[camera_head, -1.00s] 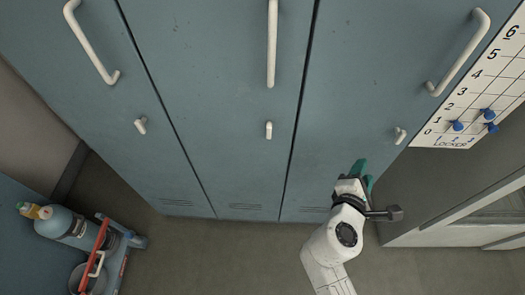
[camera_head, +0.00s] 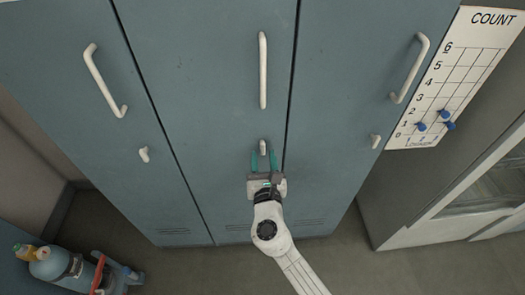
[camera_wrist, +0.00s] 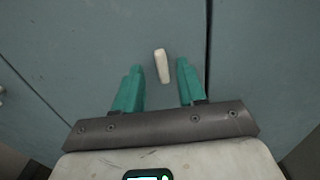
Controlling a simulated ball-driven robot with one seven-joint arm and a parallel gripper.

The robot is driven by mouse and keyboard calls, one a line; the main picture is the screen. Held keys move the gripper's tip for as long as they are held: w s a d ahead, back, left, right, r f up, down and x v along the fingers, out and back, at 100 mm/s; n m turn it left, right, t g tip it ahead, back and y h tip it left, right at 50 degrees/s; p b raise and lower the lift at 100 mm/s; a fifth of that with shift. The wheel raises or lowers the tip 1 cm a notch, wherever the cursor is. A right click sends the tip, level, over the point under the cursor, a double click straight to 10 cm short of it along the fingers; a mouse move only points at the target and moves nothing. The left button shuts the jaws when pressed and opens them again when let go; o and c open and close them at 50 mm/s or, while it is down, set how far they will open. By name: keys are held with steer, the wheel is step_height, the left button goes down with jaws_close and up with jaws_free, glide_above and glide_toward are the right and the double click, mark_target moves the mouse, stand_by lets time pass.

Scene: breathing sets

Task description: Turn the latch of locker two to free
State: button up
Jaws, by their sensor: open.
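Three blue-grey locker doors stand side by side. The middle door (camera_head: 215,60) has a long white handle (camera_head: 263,70) and a small white latch (camera_head: 263,147) below it, standing close to upright. My gripper (camera_head: 264,158) is in front of this latch, with its two green fingers open on either side of it. In the wrist view the latch (camera_wrist: 161,66) lies just ahead of and between the open fingertips (camera_wrist: 160,72), with gaps on both sides. I see no contact. Which locker is numbered two cannot be read on the doors.
The left door has a latch (camera_head: 144,154) and handle (camera_head: 103,80); the right door has a latch (camera_head: 375,141) and handle (camera_head: 410,68). A count board (camera_head: 450,75) with blue pegs is at right. A blue cylinder (camera_head: 55,264) on a trolley is at lower left. Floor shows below the doors.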

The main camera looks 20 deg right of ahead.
steer(key=shift+x, duration=1.4)
jaws_close()
